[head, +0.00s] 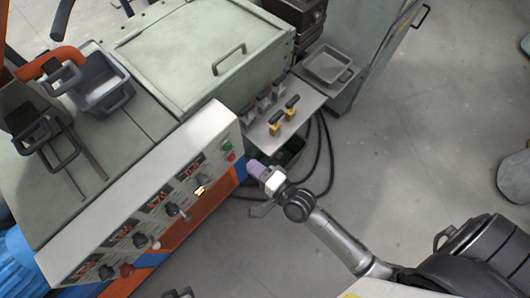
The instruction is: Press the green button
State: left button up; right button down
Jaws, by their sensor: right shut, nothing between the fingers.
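The green button (227,145) is a small round button near the upper right end of the slanted white control panel (75,241). A red button (231,157) sits just below it. My right gripper (256,169) is shut and empty, with pale purple fingers. It is just to the right of the panel's end, a short way right of and below the green button in the picture. It looks apart from both buttons, though its height over the panel is hard to judge.
The panel also carries red displays, dark knobs and a larger red knob (127,270). The floor at the right is mostly clear.

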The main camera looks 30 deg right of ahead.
aim_at(230, 147)
pick_arm(q)
jog(key=shift+f+b, duration=0.55)
jog(key=shift+f, duration=0.1)
pick_arm(e)
jog(key=shift+x, duration=3.6)
pick_arm(q)
jog(key=shift+r, duration=0.1)
pick_arm(e)
jog(key=shift+d+r, duration=0.1)
